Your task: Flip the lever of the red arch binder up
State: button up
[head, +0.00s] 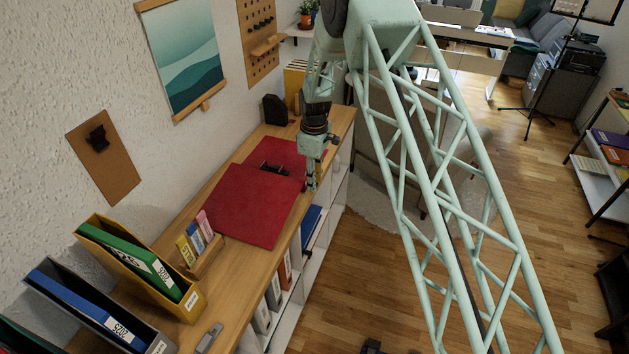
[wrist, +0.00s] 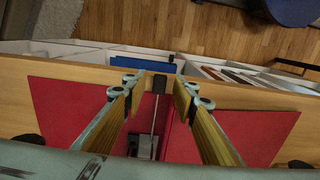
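The red arch binder (head: 255,205) lies spread open and flat on the wooden cabinet top; its red covers also show in the wrist view (wrist: 60,110). Its dark metal arch mechanism (wrist: 145,147) is on the spine between the covers. The lever (wrist: 154,115) is a thin metal rod with a black end (wrist: 160,82). Its exact tilt is hard to tell. My gripper (head: 311,184) points down at the binder's right side in the head view. In the wrist view my gripper (wrist: 158,92) is open, with one finger on each side of the lever and nothing held.
The wooden cabinet top (head: 228,292) carries a small holder with coloured labels (head: 200,240), a yellow file box with a green binder (head: 130,252) and a grey box with a blue binder (head: 85,305). A black object (head: 274,109) stands behind. The wall borders the left.

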grip_shut()
